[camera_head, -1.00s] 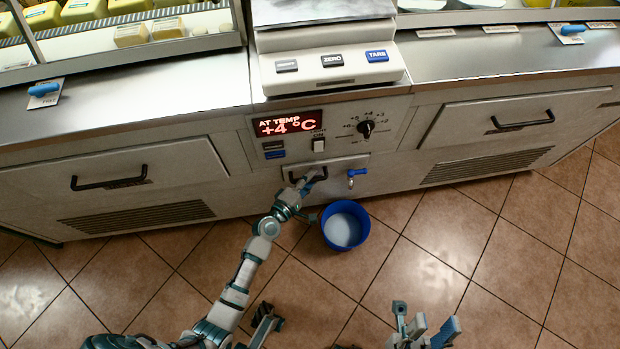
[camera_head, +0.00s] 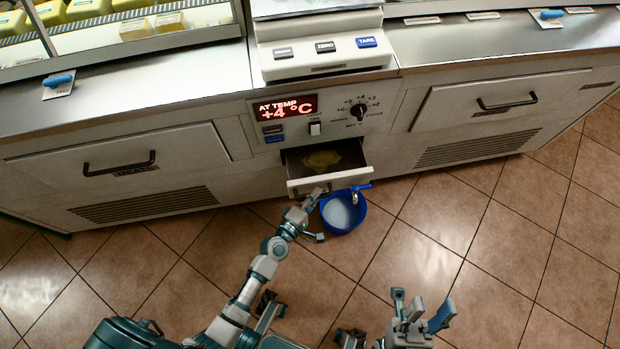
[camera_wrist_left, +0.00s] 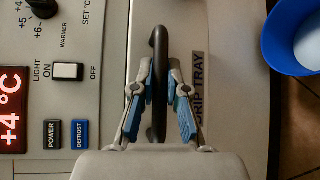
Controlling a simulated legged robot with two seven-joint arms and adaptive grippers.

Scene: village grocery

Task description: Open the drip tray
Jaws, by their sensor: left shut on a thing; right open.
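The drip tray (camera_head: 330,178) is a small drawer in the counter front below the temperature display, and it stands pulled out. A yellowish patch shows on its dark floor. My left gripper (camera_head: 316,194) is at the tray's front, shut on its dark handle. In the left wrist view the black handle (camera_wrist_left: 160,75) lies between the two blue-padded fingers of my left gripper (camera_wrist_left: 160,100), beside the "DRIP TRAY" label (camera_wrist_left: 198,85). My right gripper (camera_head: 422,308) is open and empty above the floor at the bottom, apart from the counter.
A blue bucket (camera_head: 355,222) with pale liquid stands on the tiles under the blue-handled tap (camera_head: 361,188), close to the tray's right side. Drawers with black handles flank the panel, one at the left (camera_head: 118,150) and one at the right (camera_head: 490,100). The floor at right is clear.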

